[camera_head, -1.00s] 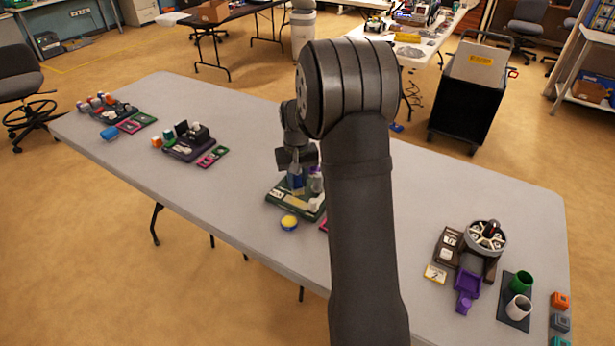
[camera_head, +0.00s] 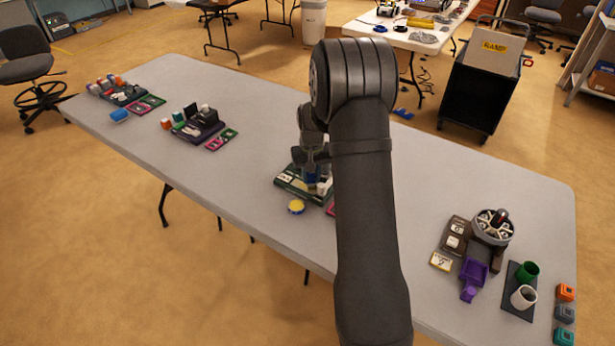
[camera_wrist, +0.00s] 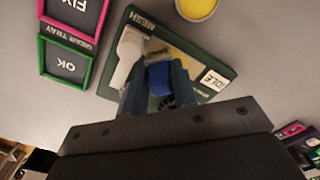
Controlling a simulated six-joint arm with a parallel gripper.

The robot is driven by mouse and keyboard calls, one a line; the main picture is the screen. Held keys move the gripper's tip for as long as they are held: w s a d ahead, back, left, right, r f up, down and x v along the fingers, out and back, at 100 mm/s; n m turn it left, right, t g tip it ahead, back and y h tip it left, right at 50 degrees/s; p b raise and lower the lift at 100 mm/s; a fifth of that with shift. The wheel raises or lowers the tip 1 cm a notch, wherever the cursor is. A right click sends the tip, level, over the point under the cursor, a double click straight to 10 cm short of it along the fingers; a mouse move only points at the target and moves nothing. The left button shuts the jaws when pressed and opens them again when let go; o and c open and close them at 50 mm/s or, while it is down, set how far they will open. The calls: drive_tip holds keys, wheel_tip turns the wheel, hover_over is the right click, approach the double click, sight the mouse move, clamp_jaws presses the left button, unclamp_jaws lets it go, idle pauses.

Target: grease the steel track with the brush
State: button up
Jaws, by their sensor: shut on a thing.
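My gripper (camera_wrist: 158,92) points down over a dark green board (camera_wrist: 205,55) marked MESH and IDLE, in the middle of the table. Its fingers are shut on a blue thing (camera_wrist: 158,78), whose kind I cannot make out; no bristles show. A pale, rounded piece (camera_wrist: 128,55) lies on the board beside the left finger. In the head view my gripper (camera_head: 312,172) is partly hidden by my arm. A round yellow-topped pot (camera_head: 296,207) stands at the board's front edge, also in the wrist view (camera_wrist: 196,8). I cannot pick out a steel track.
A gear tray has a pink FIX frame (camera_wrist: 75,12) and a green OK frame (camera_wrist: 68,60). More stations stand left (camera_head: 198,125) and right (camera_head: 470,245) along the grey table (camera_head: 250,110). Table between the stations is clear. My arm hides part of it.

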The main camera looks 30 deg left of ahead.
drive_tip(key=shift+w+a, duration=0.15)
drive_tip(key=shift+w, duration=0.55)
drive_tip(key=shift+a, duration=0.45)
drive_tip(key=shift+s+a, duration=0.15)
drive_tip(key=shift+s, duration=2)
drive_tip(key=shift+w+a, duration=0.15)
drive_tip(key=shift+a, duration=0.6)
drive_tip(key=shift+w, duration=2)
drive_tip(key=shift+a, duration=0.3)
drive_tip(key=shift+s+a, duration=0.4)
drive_tip(key=shift+s, duration=1.55)
wheel_tip(320, 180, up, 8)
drive_tip(key=shift+s+d, duration=0.1)
drive_tip(key=shift+d, duration=0.05)
